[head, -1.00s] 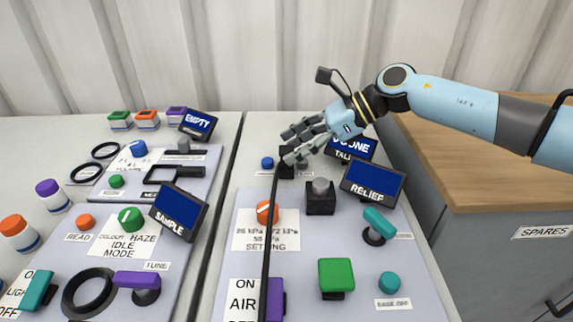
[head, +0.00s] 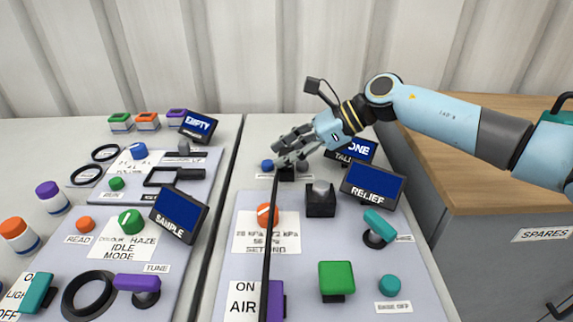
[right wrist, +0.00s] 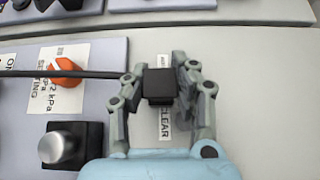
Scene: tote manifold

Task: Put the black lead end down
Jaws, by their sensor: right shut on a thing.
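The black lead end (right wrist: 159,86) is a small dark block between the fingers of my right gripper (right wrist: 160,95), which is shut on it. In the head view the right gripper (head: 285,158) reaches in from the right over the back of the right-hand panel, with the lead end (head: 287,174) low at its fingertips. The black lead (head: 270,230) runs from there toward the front of the panel. I cannot tell whether the lead end touches the surface. A label reading CLEAR (right wrist: 165,125) shows partly beneath it in the wrist view. My left gripper is out of view.
Near the gripper are a blue button (head: 267,164), an orange knob (head: 265,215), a grey-topped black block (head: 320,200) and the RELIEF display (head: 373,184). A wooden-topped cabinet (head: 500,150) stands at the right. Pale bare surface lies behind the right-hand panel.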

